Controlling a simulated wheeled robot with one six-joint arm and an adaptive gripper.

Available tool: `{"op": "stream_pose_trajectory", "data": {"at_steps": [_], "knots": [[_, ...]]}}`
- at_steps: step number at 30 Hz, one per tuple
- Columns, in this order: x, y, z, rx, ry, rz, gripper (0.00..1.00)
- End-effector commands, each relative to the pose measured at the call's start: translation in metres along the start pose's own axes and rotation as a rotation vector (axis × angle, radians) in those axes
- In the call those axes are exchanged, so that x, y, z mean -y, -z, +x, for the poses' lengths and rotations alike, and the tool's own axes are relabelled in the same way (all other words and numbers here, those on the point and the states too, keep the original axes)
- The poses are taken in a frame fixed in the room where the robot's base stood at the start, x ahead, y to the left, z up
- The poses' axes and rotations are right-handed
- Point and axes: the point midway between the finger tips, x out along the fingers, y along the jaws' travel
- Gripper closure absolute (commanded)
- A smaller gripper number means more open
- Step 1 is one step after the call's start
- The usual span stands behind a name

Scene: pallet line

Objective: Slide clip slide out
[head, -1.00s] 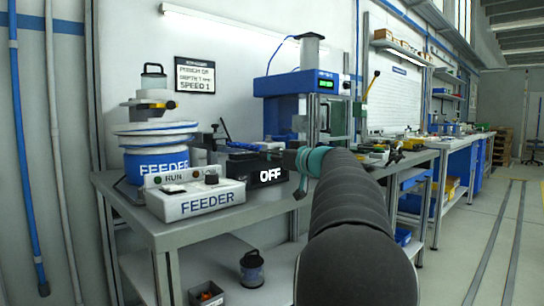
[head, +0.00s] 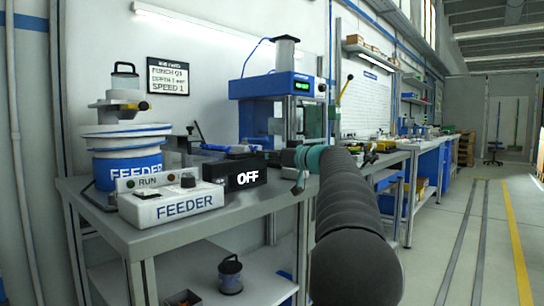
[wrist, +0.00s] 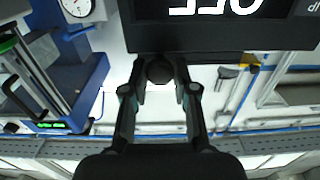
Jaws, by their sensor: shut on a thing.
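In the wrist view my gripper (wrist: 160,80) is shut on a dark round knob (wrist: 159,69). The knob is just below the edge of the black box marked OFF (wrist: 225,37); whether it belongs to the clip slide I cannot tell. In the head view the black OFF box (head: 248,180) sits on the grey bench, with a blue piece (head: 230,149) at its top. My gripper (head: 298,170) is close to the box's right side, and its fingertips are mostly hidden by my wrist. No part is clearly recognisable as the clip slide.
The white FEEDER box (head: 172,204) and round feeder (head: 124,158) stand left on the bench (head: 165,232). A blue press (head: 285,90) stands behind my gripper. More benches run back on the right, beside open floor (head: 450,260).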

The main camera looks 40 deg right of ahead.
Motion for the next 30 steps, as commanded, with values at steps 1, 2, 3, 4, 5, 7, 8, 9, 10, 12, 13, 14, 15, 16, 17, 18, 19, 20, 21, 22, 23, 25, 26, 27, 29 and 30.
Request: {"op": "stream_pose_trajectory", "data": {"at_steps": [1,2,3,4,5,7,8,9,10,12,13,14,15,16,17,18,19,20,21,22,23,25,26,27,29,30], "knots": [[-0.004,0.002,-0.001,-0.004,-0.011,0.0,1.0],[-0.004,0.002,-0.001,-0.004,-0.011,0.0,1.0],[-0.004,0.002,-0.001,-0.005,-0.013,0.0,0.67],[-0.004,0.002,-0.002,-0.005,-0.013,0.0,0.6],[-0.004,0.002,-0.002,-0.005,-0.013,0.0,0.52],[-0.004,0.002,-0.002,-0.004,-0.012,0.0,0.48],[-0.004,0.002,-0.001,-0.004,-0.011,0.0,0.48],[-0.003,0.002,-0.001,-0.004,-0.01,0.0,0.48],[-0.003,0.001,-0.001,-0.004,-0.009,0.0,0.48],[-0.002,0.001,-0.001,-0.003,-0.008,0.0,0.48],[-0.002,0.001,0.0,-0.003,-0.007,0.0,0.48],[-0.002,0.001,0.0,-0.003,-0.007,0.0,0.48],[-0.002,0.001,-0.001,-0.003,-0.007,0.0,0.48],[-0.002,0.001,-0.002,-0.003,-0.007,0.0,0.48],[-0.002,0.001,-0.004,-0.003,-0.007,0.0,0.48],[-0.002,0.002,-0.007,-0.003,-0.007,-0.001,0.48],[-0.002,0.002,-0.01,-0.003,-0.007,-0.001,0.48],[-0.002,0.002,-0.014,-0.003,-0.007,-0.001,0.48],[-0.002,0.001,-0.02,-0.003,-0.008,-0.001,0.48],[-0.002,0.001,-0.025,-0.003,-0.01,-0.001,0.48],[-0.002,0.002,-0.031,-0.003,-0.01,-0.001,0.48],[-0.003,0.001,-0.045,-0.002,-0.011,0.0,0.48],[-0.003,0.002,-0.051,-0.003,-0.011,0.0,0.48],[-0.003,0.002,-0.06,-0.003,-0.011,0.0,0.48],[-0.003,0.001,-0.071,-0.003,-0.011,0.0,0.48],[-0.003,0.001,-0.079,-0.003,-0.012,0.0,0.48]]}}
